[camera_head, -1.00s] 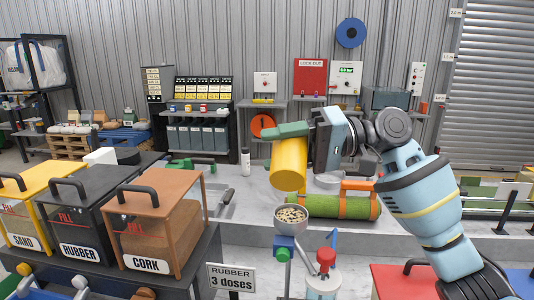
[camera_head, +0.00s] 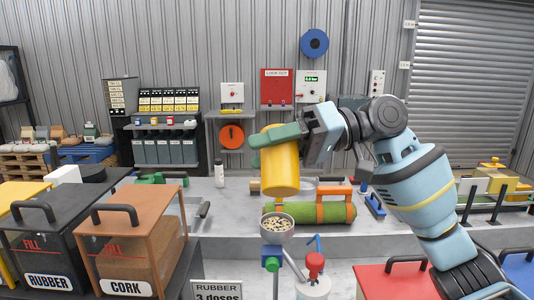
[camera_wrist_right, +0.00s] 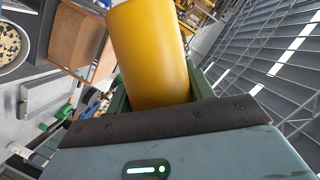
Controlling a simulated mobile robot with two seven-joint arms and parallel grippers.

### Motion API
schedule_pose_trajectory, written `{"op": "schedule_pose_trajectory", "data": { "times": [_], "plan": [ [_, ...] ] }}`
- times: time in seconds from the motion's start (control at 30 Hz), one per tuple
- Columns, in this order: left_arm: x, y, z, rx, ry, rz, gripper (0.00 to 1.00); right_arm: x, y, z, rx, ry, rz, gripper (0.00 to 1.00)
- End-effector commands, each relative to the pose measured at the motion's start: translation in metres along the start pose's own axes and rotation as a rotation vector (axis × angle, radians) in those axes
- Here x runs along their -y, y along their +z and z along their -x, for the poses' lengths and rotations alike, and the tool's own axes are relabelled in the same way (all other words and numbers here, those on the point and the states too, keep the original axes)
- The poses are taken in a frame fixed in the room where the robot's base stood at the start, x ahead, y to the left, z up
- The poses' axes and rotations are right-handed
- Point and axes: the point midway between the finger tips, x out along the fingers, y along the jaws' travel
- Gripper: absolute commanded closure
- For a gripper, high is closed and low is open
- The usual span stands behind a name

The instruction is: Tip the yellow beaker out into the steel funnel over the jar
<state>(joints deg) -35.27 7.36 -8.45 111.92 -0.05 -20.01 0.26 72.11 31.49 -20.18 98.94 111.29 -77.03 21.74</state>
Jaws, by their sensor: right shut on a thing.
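The yellow beaker (camera_head: 280,168) is held in my right gripper (camera_head: 277,137), which is shut on its upper part. It hangs above and slightly behind the steel funnel (camera_head: 277,230), apart from it, and looks close to upright with a slight lean. The funnel is a round bowl on a blue-bodied stand, with speckled pieces lying in it. In the right wrist view the beaker (camera_wrist_right: 150,55) fills the middle between the green fingers, and the funnel (camera_wrist_right: 14,68) shows at the left edge. The beaker's inside is hidden. I cannot make out the jar under the funnel. My left gripper is out of view.
Bins marked rubber (camera_head: 48,245) and cork (camera_head: 130,250) stand at left. A green roll (camera_head: 310,212) lies behind the funnel. A red-topped container (camera_head: 314,288) stands right of the funnel stand. A red box (camera_head: 395,283) is at front right.

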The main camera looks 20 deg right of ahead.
Motion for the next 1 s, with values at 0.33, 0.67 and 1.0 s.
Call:
{"op": "schedule_pose_trajectory", "data": {
  "times": [0.33, 0.67, 1.0],
  "plan": [
    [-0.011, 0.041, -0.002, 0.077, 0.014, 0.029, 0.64, 0.015, 0.010, -0.004, 0.002, 0.114, 0.362, 0.72],
    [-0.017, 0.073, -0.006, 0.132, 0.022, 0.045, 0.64, 0.035, 0.015, -0.005, -0.001, 0.201, 0.645, 0.72],
    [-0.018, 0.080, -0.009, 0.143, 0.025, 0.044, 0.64, 0.046, 0.015, -0.005, -0.002, 0.239, 0.769, 0.72]
  ]
}}
